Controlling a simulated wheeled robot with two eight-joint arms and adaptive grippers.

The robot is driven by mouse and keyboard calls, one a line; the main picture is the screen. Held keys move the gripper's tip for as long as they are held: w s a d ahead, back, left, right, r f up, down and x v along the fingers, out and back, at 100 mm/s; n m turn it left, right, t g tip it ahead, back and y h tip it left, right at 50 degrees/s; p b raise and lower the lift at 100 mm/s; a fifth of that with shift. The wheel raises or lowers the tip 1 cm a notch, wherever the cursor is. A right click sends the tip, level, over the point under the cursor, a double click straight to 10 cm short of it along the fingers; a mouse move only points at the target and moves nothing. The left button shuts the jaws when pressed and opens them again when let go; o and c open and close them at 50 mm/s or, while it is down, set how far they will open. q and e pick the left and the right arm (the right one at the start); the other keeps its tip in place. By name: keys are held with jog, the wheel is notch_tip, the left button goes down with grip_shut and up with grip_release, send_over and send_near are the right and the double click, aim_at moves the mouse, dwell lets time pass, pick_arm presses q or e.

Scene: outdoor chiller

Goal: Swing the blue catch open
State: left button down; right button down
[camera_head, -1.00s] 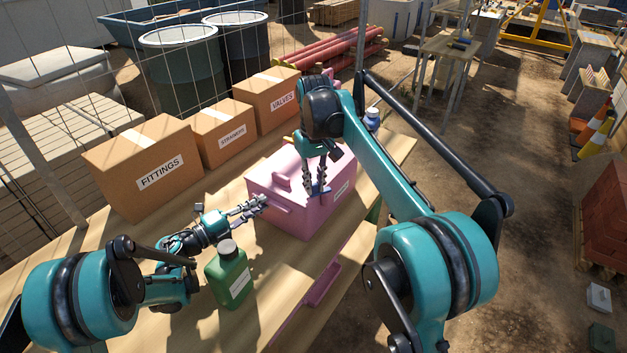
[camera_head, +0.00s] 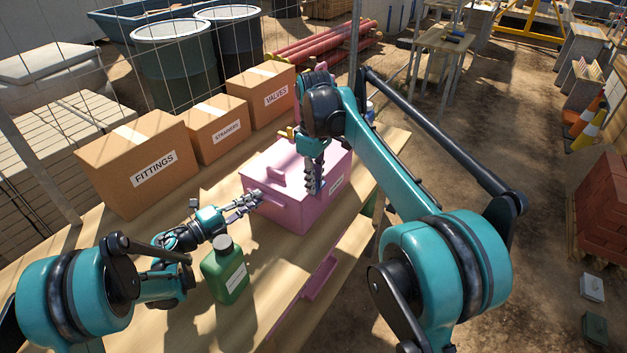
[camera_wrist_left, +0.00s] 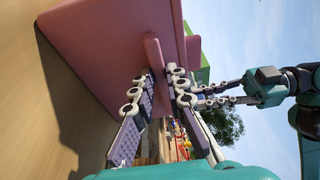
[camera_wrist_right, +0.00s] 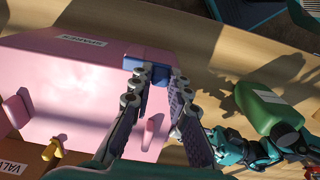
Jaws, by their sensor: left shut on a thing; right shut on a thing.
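The pink box (camera_head: 272,210) stands on the bench with its lid down. The blue catch (camera_wrist_right: 150,64) is at the box's upper edge in the right wrist view, beside the white label. My right gripper (camera_wrist_right: 159,76) is shut on the catch, one finger on each side; in the head view the gripper (camera_head: 314,188) points down and mostly hides the catch. My left gripper (camera_head: 256,197) is shut on the pink side handle (camera_wrist_left: 152,50) of the box, which shows between its fingers in the left wrist view.
A green bottle (camera_head: 224,272) stands close to my left forearm. Cardboard boxes labelled fittings (camera_head: 140,165), strainers (camera_head: 215,130) and valves (camera_head: 262,92) line the back of the bench. A yellow part (camera_wrist_right: 52,149) sits beside the pink box. The bench's right edge is close to the box.

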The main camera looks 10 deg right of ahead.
dwell(0.3)
jog(key=c, duration=1.4)
grip_release()
jog(key=shift+c, duration=0.2)
notch_tip(320, 180, up, 12)
pick_arm(q)
jog(key=c, duration=1.5)
grip_release()
jog(key=shift+o, duration=0.2)
jog(key=shift+a, duration=0.1)
